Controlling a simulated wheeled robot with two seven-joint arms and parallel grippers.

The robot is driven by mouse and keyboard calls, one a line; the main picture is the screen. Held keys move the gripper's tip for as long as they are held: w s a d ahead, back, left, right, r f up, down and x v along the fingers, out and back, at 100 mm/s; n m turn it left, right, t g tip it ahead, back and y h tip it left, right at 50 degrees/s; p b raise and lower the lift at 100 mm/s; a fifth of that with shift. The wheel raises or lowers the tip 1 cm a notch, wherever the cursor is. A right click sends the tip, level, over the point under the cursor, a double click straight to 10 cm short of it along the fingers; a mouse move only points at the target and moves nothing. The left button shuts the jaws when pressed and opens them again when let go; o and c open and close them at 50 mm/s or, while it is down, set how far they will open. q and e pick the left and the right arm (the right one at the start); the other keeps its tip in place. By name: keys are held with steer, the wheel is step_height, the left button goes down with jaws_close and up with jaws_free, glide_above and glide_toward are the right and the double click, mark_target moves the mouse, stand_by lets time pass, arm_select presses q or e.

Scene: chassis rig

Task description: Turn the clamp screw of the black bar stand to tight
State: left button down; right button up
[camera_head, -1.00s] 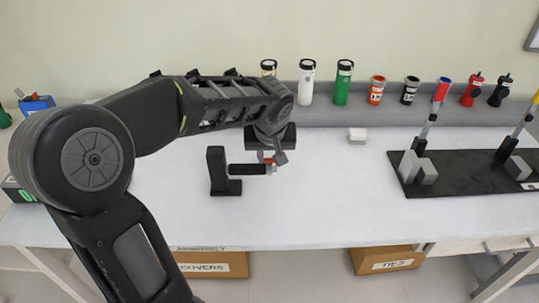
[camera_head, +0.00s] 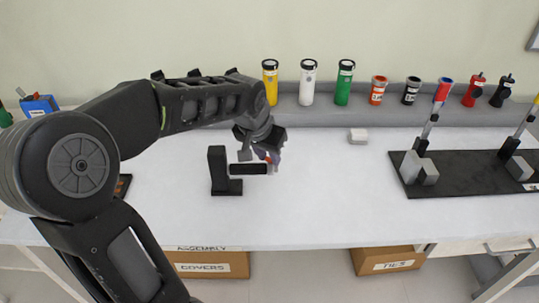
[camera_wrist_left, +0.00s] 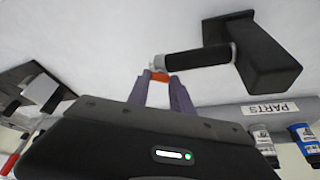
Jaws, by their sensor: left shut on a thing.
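The black bar stand (camera_head: 217,170) stands upright on the bench, its short horizontal bar (camera_head: 249,169) pointing right. In the left wrist view the stand's block (camera_wrist_left: 262,58) and bar (camera_wrist_left: 197,57) appear at upper right. A pale end piece (camera_wrist_left: 159,62) sits at the bar's free end, with an orange-red part, seemingly the clamp screw (camera_wrist_left: 153,76), beside it. My left gripper (camera_head: 267,158) is at this end, shut on the orange-red part between its purple-grey fingers (camera_wrist_left: 163,88). The fingers hide much of the screw, so its tightness cannot be read. My right gripper is out of view.
A black board with grey blocks and tilted handles (camera_head: 462,180) lies at the right. Several bottles and cups, including a green one (camera_head: 343,84), line the back ledge. The bench front is clear.

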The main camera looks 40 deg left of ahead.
arm_select(q)
steer(key=m, duration=0.1)
steer(key=m+h, duration=0.1)
steer(key=shift+a+f+m+b, duration=0.1)
steer(key=shift+a+m+b, duration=0.1)
steer(key=shift+m+b, duration=0.2)
steer(key=m+h+b, duration=0.1)
steer(key=m, duration=0.1)
steer(key=m+b, duration=0.1)
steer(key=m, duration=0.1)
steer(key=shift+a+f+m+g+h, duration=0.1)
steer(key=shift+a+m+g+h, duration=0.1)
steer(key=shift+m+g+h, duration=0.15)
steer(key=shift+w+a+m+g+h+b, duration=0.15)
steer(key=shift+m+h+b, duration=0.15)
steer(key=shift+m, duration=0.3)
steer(key=shift+d+m+g+h+b, duration=0.15)
steer(key=shift+m+b, duration=0.15)
steer(key=shift+m, duration=0.25)
steer(key=shift+a+m+g+h, duration=0.1)
steer(key=shift+m+g+h, duration=0.25)
steer(key=shift+m, duration=0.85)
steer(key=c, duration=1.1)
jaws_free()
steer(key=shift+r, duration=0.2)
